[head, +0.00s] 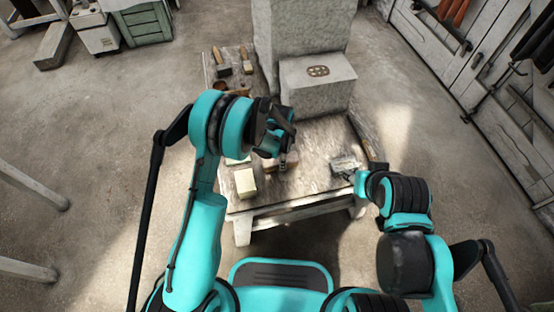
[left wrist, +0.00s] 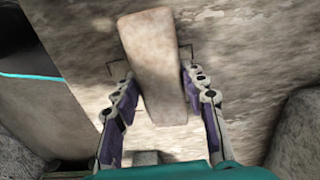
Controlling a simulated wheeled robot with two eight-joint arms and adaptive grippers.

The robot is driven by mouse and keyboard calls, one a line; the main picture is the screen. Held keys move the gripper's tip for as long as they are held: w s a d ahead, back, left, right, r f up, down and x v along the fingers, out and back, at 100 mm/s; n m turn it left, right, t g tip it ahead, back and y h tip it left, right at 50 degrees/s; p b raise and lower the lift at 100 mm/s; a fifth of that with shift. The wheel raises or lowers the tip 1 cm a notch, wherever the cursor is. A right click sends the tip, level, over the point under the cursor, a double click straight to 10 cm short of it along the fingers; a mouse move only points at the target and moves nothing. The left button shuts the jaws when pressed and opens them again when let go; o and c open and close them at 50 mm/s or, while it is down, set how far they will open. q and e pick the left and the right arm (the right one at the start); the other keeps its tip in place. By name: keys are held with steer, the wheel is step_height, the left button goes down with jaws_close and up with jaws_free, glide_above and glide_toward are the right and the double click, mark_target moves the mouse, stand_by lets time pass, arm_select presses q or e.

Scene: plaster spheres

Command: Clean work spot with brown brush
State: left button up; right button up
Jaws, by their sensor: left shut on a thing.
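The brown brush (left wrist: 155,65) shows in the left wrist view as a long tan-brown block between the two fingers of my left gripper (left wrist: 160,98). The gripper is shut on it. In the head view my left gripper (head: 286,160) is low over the front middle of the worktable (head: 315,145), and the brush is mostly hidden by it. Thin dark corner marks show on the pale surface on both sides of the brush, perhaps the work spot (left wrist: 190,62). My right gripper (head: 348,172) is over the table's right front; its fingers are too small to judge.
A pale yellow block (head: 245,182) stands on the table's front left. A stone block with a brown oval on top (head: 318,88) and a tall stone block (head: 298,28) stand behind. Wooden-handled tools (head: 222,66) lie at the back left. Cabinets (head: 480,45) line the right.

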arm_select(q)
steer(key=shift+w+d, duration=0.2)
steer(key=shift+d, duration=0.35)
steer(key=shift+w+d, duration=0.15)
steer(key=shift+d, duration=0.35)
steer(key=shift+f, duration=0.1)
steer(key=shift+a, duration=0.1)
steer(key=shift+s+a, duration=0.25)
steer(key=shift+a, duration=0.45)
steer(key=shift+s+a, duration=0.2)
steer(key=shift+a, duration=0.45)
steer(key=shift+s+a, duration=0.25)
steer(key=shift+a, duration=0.45)
steer(key=shift+d, duration=0.1)
steer(key=shift+w+d+r+p, duration=0.2)
steer(key=shift+d+r, duration=0.2)
steer(key=shift+d, duration=0.1)
steer(key=shift+w+d+r+p, duration=0.2)
steer(key=shift+d+r, duration=0.15)
steer(key=shift+d, duration=0.15)
